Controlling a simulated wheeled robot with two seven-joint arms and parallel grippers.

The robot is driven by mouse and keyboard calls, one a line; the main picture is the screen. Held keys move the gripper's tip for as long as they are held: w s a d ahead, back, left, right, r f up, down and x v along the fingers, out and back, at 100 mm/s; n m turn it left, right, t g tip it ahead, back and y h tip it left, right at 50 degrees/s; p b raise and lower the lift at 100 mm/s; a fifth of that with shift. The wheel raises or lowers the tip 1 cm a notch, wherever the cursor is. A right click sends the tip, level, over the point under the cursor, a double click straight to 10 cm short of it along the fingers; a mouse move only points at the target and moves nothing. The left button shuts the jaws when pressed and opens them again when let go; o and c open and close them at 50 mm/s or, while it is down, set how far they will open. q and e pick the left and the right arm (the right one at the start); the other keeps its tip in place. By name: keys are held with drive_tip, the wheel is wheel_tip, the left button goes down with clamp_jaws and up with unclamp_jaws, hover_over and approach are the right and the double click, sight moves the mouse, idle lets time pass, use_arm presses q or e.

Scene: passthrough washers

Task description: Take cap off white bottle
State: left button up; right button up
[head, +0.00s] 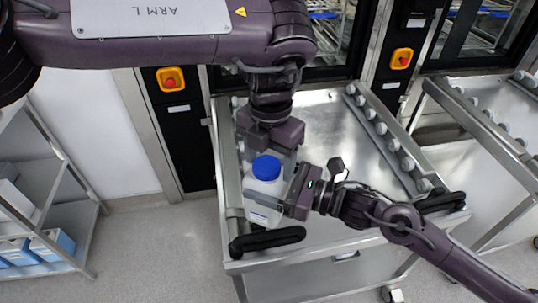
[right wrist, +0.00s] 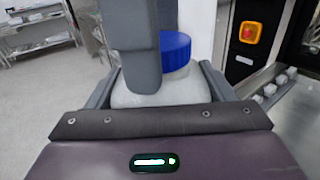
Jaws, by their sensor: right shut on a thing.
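The white bottle (head: 262,208) stands upright over the near left part of the metal cart, with its blue cap (head: 266,167) on top. My right gripper (head: 268,196) comes in from the right and is shut on the bottle's body, below the cap. In the right wrist view the bottle (right wrist: 150,92) sits between my right fingers, and the blue cap (right wrist: 176,50) is partly hidden by a grey finger of my left gripper. My left gripper (head: 277,150) points down just behind the cap; its finger opening is largely hidden, and I cannot tell whether it touches the cap.
The metal cart (head: 320,130) has a roller rail (head: 385,135) on its right and black handles at the front. A second cart (head: 490,120) stands at the right. A shelf (head: 45,190) with blue boxes is at the left. Washer fronts with orange switches (head: 171,79) stand behind.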

use_arm(q)
drive_tip(key=c, duration=0.9)
drive_tip(key=n, duration=0.5)
drive_tip(key=shift+d, duration=0.2)
drive_tip(key=n, duration=0.5)
drive_tip(key=shift+w+a, duration=0.1)
drive_tip(key=n, duration=0.4)
drive_tip(key=shift+r, duration=0.1)
drive_tip(key=n, duration=0.5)
drive_tip(key=shift+a+n, duration=0.2)
drive_tip(key=shift+n, duration=0.2)
drive_tip(key=shift+r, duration=0.2)
drive_tip(key=shift+r, duration=0.65)
drive_tip(key=shift+a+r, duration=0.1)
drive_tip(key=shift+r, duration=0.2)
